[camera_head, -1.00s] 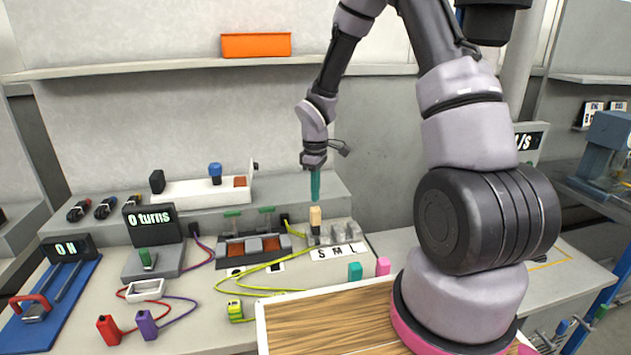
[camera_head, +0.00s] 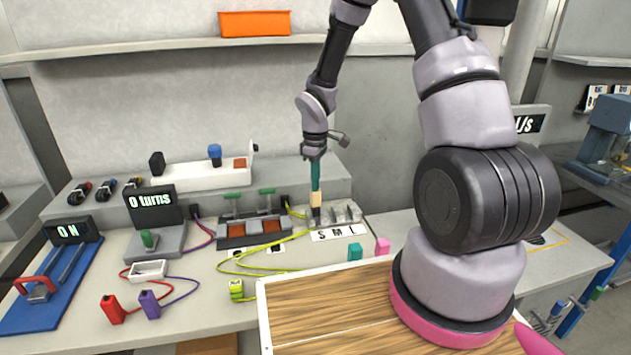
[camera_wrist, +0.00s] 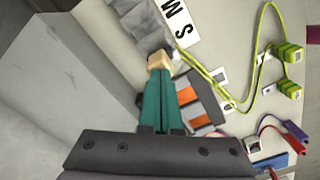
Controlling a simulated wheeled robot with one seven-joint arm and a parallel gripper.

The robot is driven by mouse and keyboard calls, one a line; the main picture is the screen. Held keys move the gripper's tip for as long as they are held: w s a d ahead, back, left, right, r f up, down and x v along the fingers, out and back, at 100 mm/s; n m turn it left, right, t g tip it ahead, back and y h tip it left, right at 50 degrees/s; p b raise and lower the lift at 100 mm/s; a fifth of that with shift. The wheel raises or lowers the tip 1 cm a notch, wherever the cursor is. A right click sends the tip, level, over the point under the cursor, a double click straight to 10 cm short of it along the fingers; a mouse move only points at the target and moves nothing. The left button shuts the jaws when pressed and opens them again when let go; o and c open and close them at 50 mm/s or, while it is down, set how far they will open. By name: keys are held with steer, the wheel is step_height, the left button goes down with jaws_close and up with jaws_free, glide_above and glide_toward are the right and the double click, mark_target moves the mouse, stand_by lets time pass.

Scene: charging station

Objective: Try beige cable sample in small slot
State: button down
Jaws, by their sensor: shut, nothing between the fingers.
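The beige cable sample (camera_head: 316,200) is a small upright block. It stands at the left end of a grey slotted block (camera_head: 347,211), above the "S" of the "S M L" label (camera_head: 338,233). My gripper (camera_head: 315,190) points straight down with its teal fingers shut, and its tips meet or nearly meet the sample's top. In the wrist view the sample (camera_wrist: 160,60) shows just beyond the shut fingertips (camera_wrist: 160,72). Nothing shows between the fingers. How deep the sample sits in the small slot cannot be told.
A dark tray with green handles (camera_head: 252,230) stands left of the slots, with yellow cable (camera_head: 250,262) in front. Teal (camera_head: 355,253) and pink (camera_head: 382,246) blocks stand in front of the slots. A raised ledge (camera_head: 110,205) runs behind.

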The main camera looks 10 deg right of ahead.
step_height(320, 180, up, 13)
steer(key=shift+r, duration=0.15)
stand_by(0.9)
stand_by(0.4)
steer(key=s+d+r+m+t, duration=0.2)
steer(key=s+r+m, duration=0.25)
steer(key=r, duration=0.35)
steer(key=s+d+r+m+t, duration=0.1)
steer(key=s+d+r+m, duration=0.15)
steer(key=s+r, duration=0.45)
steer(key=s+d+r+m+t+y, duration=0.1)
steer(key=s+r+m+t+y, duration=0.1)
steer(key=s+r+m+t, duration=0.2)
steer(key=s+r+m, duration=0.3)
steer(key=s+r, duration=0.2)
steer(key=s, duration=0.2)
steer(key=shift+d+m, duration=0.15)
steer(key=shift+m, duration=0.25)
